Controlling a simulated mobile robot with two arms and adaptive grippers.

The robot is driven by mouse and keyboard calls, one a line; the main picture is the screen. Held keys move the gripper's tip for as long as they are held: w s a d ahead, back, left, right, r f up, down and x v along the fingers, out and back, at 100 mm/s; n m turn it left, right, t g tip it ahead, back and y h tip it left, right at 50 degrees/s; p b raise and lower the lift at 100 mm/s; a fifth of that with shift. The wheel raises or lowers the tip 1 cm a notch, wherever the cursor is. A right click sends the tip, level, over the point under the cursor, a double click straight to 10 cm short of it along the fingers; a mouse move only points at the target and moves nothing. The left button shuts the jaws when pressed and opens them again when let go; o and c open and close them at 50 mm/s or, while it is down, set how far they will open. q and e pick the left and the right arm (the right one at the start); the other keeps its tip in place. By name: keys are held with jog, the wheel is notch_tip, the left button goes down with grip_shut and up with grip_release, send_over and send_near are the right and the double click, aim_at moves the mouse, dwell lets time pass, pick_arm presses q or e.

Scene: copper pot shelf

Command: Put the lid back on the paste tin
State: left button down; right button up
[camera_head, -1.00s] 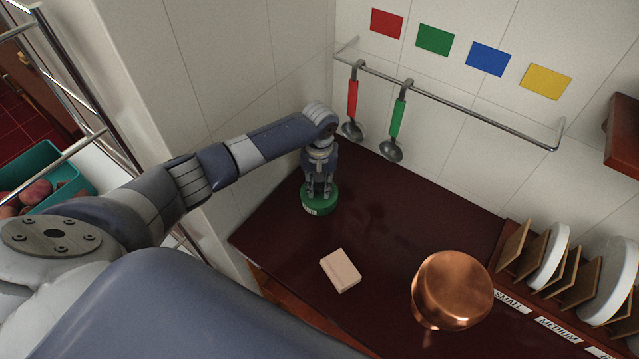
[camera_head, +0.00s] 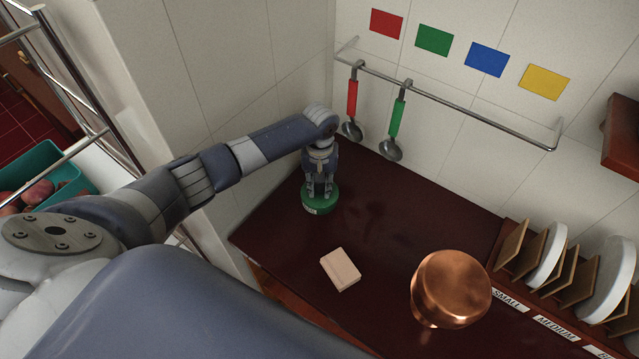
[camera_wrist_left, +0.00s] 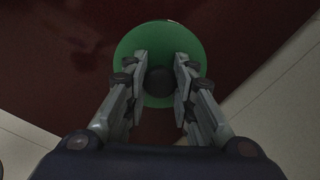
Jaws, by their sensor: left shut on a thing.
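The green paste tin (camera_head: 317,208) stands on the dark red counter near the wall corner, with a pale label on its front. My left gripper (camera_head: 319,192) points down from above it. In the left wrist view the round green lid (camera_wrist_left: 160,35) lies below the fingers, with a dark knob (camera_wrist_left: 159,83) at its middle. My left gripper is shut on this knob. The lid lies over the tin, but I cannot tell whether it is fully seated, because the fingers cover much of the top. My right gripper is out of view.
A pale block (camera_head: 341,269) and a copper pot (camera_head: 451,288) stand on the counter (camera_head: 400,215). A plate rack (camera_head: 512,246) is at the right. Red-handled (camera_head: 352,100) and green-handled (camera_head: 397,118) ladles hang from a wall rail. The counter between tin and pot is mostly clear.

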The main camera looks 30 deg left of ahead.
pick_arm(q)
jog(key=shift+p, duration=0.4)
dwell(0.4)
dwell(0.4)
jog(key=c, duration=1.3)
grip_release()
jog(key=shift+o, duration=0.7)
jog(key=o, duration=0.4)
jog(key=shift+c, duration=0.2)
jog(key=shift+r+p, duration=0.95)
jog(key=shift+r, duration=2.5)
